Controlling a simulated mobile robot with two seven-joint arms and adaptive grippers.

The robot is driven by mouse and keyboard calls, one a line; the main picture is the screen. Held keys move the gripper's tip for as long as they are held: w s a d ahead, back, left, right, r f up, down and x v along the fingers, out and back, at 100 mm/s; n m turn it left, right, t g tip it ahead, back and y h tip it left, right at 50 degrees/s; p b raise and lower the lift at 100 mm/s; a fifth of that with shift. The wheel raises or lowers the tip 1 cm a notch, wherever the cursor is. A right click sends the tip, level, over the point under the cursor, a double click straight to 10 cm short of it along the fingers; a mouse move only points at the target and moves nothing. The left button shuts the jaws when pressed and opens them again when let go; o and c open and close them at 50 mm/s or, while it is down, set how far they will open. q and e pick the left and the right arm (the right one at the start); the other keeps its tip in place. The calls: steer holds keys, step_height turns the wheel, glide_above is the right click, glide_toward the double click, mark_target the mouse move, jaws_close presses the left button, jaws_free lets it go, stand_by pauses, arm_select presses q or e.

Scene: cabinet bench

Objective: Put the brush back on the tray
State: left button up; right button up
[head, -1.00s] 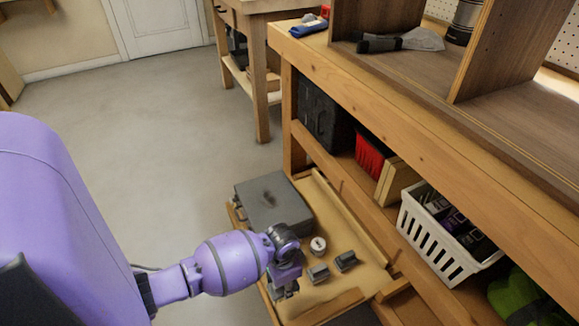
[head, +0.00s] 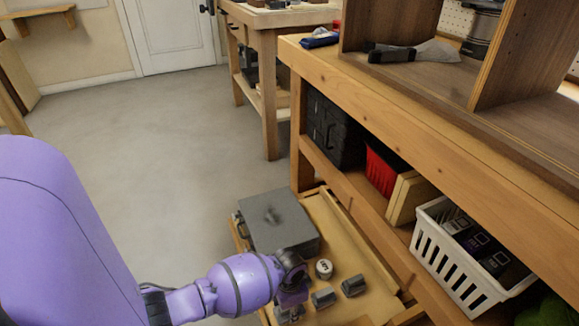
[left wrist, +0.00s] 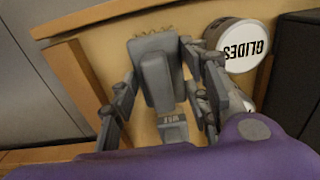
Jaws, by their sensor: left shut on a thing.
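My left gripper (head: 290,306) reaches down low at the pulled-out wooden tray (head: 345,257) under the bench. In the left wrist view its fingers (left wrist: 158,95) are shut on a grey, block-like thing with a ragged tan edge, which looks like the brush (left wrist: 160,78). Tan wood lies behind it; whether it touches the wood I cannot tell. In the head view the gripper mostly hides it. My right gripper is not in view.
The tray also holds a grey case (head: 278,222), a round white-topped tin (head: 324,268) marked GLIDES and two grey blocks (head: 353,285). A white basket (head: 450,265) and red bin (head: 381,172) stand on the shelf at right. The floor at left is clear.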

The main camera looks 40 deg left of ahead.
arm_select(q)
steer(key=o, duration=1.2)
steer(key=shift+f, duration=0.15)
step_height(320, 180, up, 12)
steer(key=p, duration=0.5)
steer(key=shift+p, duration=0.3)
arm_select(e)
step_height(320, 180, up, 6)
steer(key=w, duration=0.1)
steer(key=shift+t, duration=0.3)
